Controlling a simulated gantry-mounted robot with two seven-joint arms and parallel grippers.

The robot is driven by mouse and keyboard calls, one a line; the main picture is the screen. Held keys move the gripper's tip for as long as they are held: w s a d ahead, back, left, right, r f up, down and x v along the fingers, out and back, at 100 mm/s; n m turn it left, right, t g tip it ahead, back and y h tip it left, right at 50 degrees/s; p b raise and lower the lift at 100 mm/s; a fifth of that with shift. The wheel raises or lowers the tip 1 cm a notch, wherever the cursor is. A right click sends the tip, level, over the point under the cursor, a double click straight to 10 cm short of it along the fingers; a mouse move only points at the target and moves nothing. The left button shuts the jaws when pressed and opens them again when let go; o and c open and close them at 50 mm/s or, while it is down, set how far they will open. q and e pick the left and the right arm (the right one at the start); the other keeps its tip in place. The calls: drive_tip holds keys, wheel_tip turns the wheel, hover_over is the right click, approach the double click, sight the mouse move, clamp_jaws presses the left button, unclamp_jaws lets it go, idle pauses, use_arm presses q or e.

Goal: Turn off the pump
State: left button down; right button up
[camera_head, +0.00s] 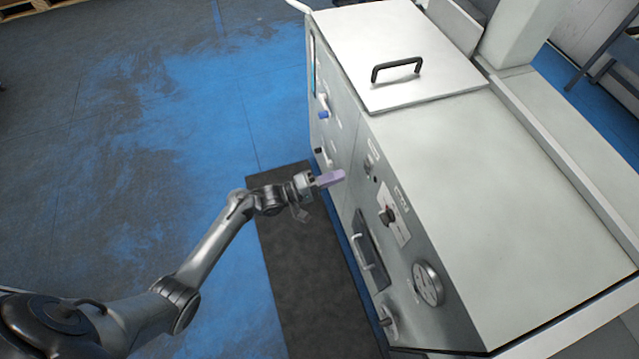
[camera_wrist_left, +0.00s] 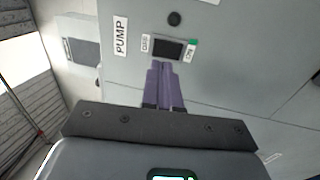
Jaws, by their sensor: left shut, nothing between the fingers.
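In the head view the left gripper (camera_head: 341,176) points at the machine's front panel. My right gripper is not in view.
The machine (camera_head: 500,160) fills the right of the head view, with a black-handled lid (camera_head: 398,68) on top.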

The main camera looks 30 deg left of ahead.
sight(366, 166)
use_arm(q)
drive_tip(key=shift+b+x, duration=0.8)
drive_tip(key=shift+x, duration=2.25)
